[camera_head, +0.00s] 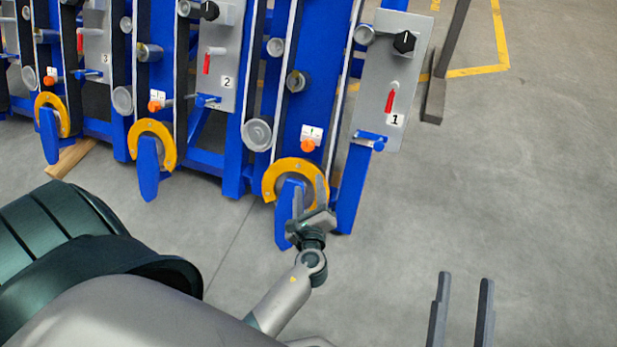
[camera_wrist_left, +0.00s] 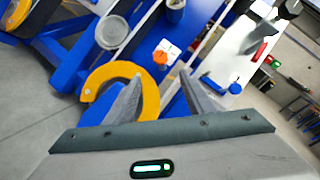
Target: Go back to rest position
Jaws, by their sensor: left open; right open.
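My left gripper (camera_head: 310,200) is in the middle of the head view, in front of the yellow ring (camera_head: 277,176) at the foot of the section numbered 1. Its two fingers are apart and nothing is seen between them. In the left wrist view the fingers (camera_wrist_left: 157,95) are spread, with the yellow ring (camera_wrist_left: 149,98) behind and beside the left finger. I cannot tell whether that finger touches the ring. My right gripper (camera_head: 461,312) is at the bottom right of the head view, its fingers apart and empty over the grey floor.
The blue harvester chassis (camera_head: 233,165) spans the upper left, with grey panels (camera_head: 393,75), red handles (camera_head: 390,101), black knobs (camera_head: 404,41) and orange buttons (camera_head: 308,145). A dark post foot (camera_head: 434,101) stands at upper right. The floor (camera_head: 530,180) at right is clear.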

